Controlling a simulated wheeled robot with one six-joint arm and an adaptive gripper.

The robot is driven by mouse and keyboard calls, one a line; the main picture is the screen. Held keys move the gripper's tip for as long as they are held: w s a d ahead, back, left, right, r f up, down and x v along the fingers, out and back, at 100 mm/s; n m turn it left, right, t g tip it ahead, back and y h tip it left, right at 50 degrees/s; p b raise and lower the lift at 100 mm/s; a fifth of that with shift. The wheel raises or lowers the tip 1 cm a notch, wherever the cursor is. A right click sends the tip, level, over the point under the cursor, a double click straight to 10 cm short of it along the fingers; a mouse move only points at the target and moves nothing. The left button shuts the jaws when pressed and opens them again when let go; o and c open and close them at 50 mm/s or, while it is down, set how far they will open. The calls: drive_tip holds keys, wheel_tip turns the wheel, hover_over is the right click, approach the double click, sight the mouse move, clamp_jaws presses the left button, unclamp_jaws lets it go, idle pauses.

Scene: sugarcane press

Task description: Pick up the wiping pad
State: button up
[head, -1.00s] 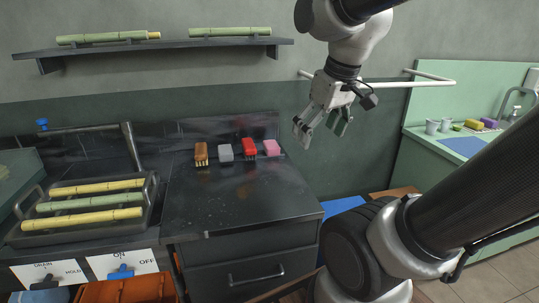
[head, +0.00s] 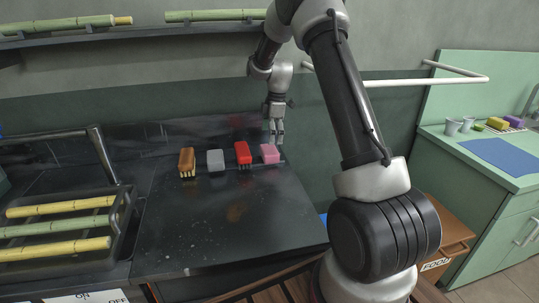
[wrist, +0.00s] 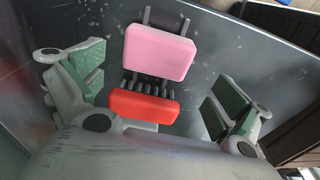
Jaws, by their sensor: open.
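Four small blocks stand in a row at the back of the dark counter: a brown bristled brush (head: 187,161), a grey block (head: 215,160), a red bristled brush (head: 243,152) and a pink block (head: 270,153). The pink block has the look of a pad, though nothing labels it. My gripper (head: 277,138) is open and empty, above and just behind the pink block. In the wrist view, the pink block (wrist: 160,52) and the red brush (wrist: 143,106) lie between the spread green-padded fingers (wrist: 158,88). No contact shows.
A tray of cane (head: 60,228) sits at the left. A shelf (head: 130,33) with cane runs above the counter. A white rail (head: 400,82) is on the wall at right. The counter front (head: 225,215) is clear. A green sink counter (head: 475,165) holds cups and sponges.

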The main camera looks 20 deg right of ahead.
sight(270, 149)
drive_tip(key=f, duration=0.7)
drive_tip(key=shift+w+a+f, duration=0.25)
drive_tip(key=shift+w+a, duration=0.05)
drive_tip(key=c, duration=0.8)
